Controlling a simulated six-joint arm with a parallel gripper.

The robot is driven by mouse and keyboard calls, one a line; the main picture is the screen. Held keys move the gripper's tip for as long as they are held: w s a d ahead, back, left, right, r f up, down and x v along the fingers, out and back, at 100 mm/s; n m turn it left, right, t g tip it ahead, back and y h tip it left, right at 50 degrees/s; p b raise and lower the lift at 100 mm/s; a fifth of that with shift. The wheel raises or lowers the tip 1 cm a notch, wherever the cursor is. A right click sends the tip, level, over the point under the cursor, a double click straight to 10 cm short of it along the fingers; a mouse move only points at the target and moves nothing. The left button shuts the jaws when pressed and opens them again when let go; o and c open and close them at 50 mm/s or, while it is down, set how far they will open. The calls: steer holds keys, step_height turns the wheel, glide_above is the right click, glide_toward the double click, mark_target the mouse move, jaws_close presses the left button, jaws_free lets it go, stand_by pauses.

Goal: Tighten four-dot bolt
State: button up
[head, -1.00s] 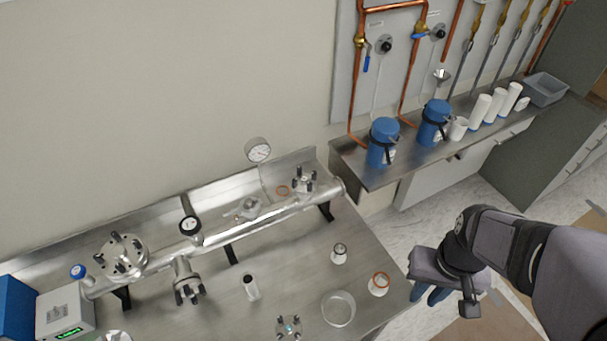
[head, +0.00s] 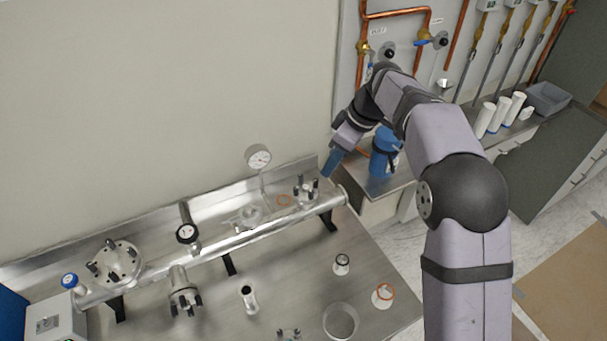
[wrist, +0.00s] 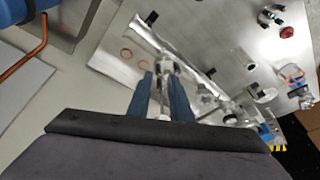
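A steel pipe manifold (head: 215,252) lies along the bench and carries flanges with dark bolts. One bolted flange (head: 306,190) is at its right end, a larger one (head: 113,263) at the left, and another (head: 184,302) faces the front. I cannot make out dot marks on any bolt, so I cannot tell which is the four-dot bolt. My gripper (head: 330,163) is above and just right of the right-end flange, apart from it. In the wrist view, its two blue fingers (wrist: 160,98) are apart, with no bolt held between them.
A gauge (head: 258,157) stands up left of my gripper. A blue canister (head: 384,152) is on the shelf to its right, with copper pipes (head: 365,20) behind. A glass dish (head: 341,320) and small parts sit on the bench front.

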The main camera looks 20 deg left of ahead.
mark_target(301, 176)
steer(key=a+n, duration=0.1)
steer(key=a, duration=0.2)
steer(key=a+n, duration=0.1)
steer(key=shift+w+a+r+n+y, duration=0.15)
steer(key=shift+w+a+n+y, duration=0.15)
steer(key=shift+w+a, duration=0.1)
steer(key=shift+p+x, duration=1.25)
steer(key=shift+x, duration=2.4)
steer(key=shift+s, duration=0.1)
jaws_close()
